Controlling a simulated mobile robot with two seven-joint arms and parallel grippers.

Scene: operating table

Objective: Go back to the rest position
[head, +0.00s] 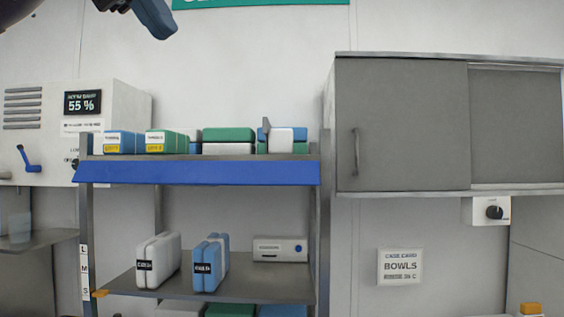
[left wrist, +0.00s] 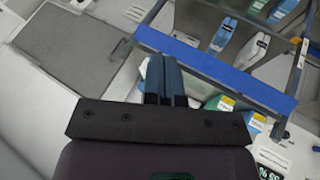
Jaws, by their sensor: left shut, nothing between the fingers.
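My left gripper (head: 154,17) is at the top left of the head view, its blue-grey fingers pointing down and to the right. It is in the air, above the level of the shelf rack. In the left wrist view the fingers of my left gripper (left wrist: 164,80) are together with nothing between them. My right gripper is in neither view.
A shelf rack with a blue front edge (head: 200,172) holds several green, blue and white packs. White (head: 158,260) and blue (head: 210,263) labelled cases stand on its lower shelf. A grey wall cabinet (head: 400,125) is at right. A white wall unit (head: 128,112) is at left.

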